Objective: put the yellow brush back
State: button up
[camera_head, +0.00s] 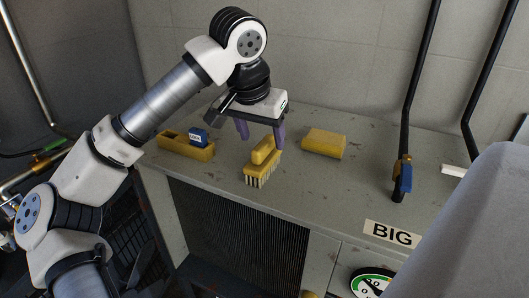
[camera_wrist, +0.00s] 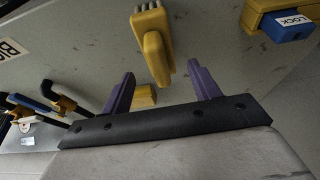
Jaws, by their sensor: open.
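The yellow brush (camera_head: 262,163) with pale bristles is on the grey bench top near its front edge, bristles toward the front in the head view. It also shows in the wrist view (camera_wrist: 154,52), its handle end pointing toward the space between my fingers. My gripper (camera_head: 262,141) has two purple fingers spread apart with nothing held. It is above and just behind the brush; whether a finger touches it, I cannot tell. In the wrist view my gripper (camera_wrist: 162,71) frames the handle end.
A yellow holder (camera_head: 178,147) with a blue LOCK block (camera_head: 198,136) stands left of the brush. A yellow block (camera_head: 324,143) lies to the right. Black pipes with a blue-handled valve (camera_head: 403,177) rise further right. A BIG label (camera_head: 391,234) is on the front edge.

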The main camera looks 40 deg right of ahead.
jog(key=v, duration=0.5)
dwell(0.3)
